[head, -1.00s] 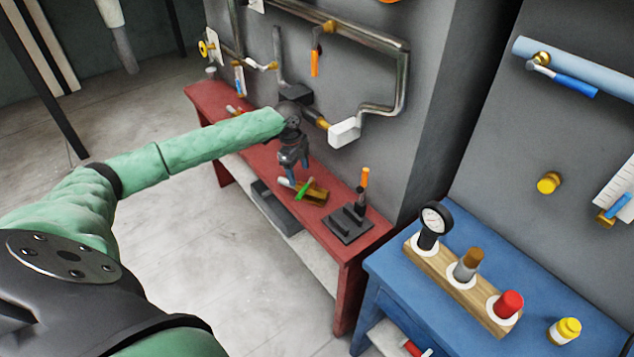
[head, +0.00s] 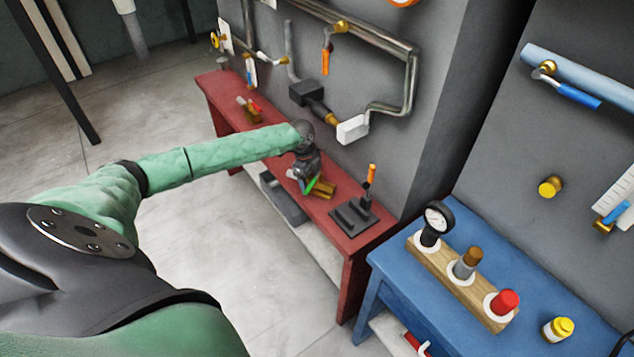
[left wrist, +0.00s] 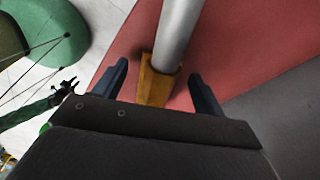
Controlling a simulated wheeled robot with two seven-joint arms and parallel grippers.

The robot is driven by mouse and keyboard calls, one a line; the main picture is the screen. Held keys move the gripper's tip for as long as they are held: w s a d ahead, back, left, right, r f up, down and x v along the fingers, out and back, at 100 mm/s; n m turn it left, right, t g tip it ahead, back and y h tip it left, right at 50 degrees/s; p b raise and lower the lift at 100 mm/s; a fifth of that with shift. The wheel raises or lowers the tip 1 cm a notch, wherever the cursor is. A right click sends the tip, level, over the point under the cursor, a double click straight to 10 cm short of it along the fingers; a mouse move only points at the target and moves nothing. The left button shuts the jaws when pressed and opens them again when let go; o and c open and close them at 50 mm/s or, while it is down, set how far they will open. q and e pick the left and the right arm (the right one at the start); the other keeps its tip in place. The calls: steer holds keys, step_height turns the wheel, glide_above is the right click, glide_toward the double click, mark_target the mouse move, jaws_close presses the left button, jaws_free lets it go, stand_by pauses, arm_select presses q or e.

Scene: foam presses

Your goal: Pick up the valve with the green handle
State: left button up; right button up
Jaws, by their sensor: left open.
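The valve with the green handle lies on the red bench (head: 222,92). Its brass body (head: 325,189) and green handle (head: 310,185) show just below my left gripper (head: 304,184) in the head view, partly hidden by it. In the left wrist view the brass body (left wrist: 156,86) and a silver lever rising from it (left wrist: 181,34) show between the two open fingers of my left gripper (left wrist: 161,90). A gap shows on each side of the brass. The green grip cannot be made out clearly there. My right gripper is not seen.
A red-handled valve (head: 253,108) lies farther back on the bench. A dark stand with an orange-topped tool (head: 370,173) is near the front end. Pipes (head: 385,45) run along the wall behind. A blue table (head: 460,222) stands at right.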

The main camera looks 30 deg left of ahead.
arm_select(q)
steer(key=shift+f, duration=0.2)
steer(key=c, duration=1.3)
steer(key=shift+r, duration=0.1)
steer(key=shift+c, duration=0.6)
steer(key=shift+d+r, duration=0.1)
steer(key=shift+r, duration=0.05)
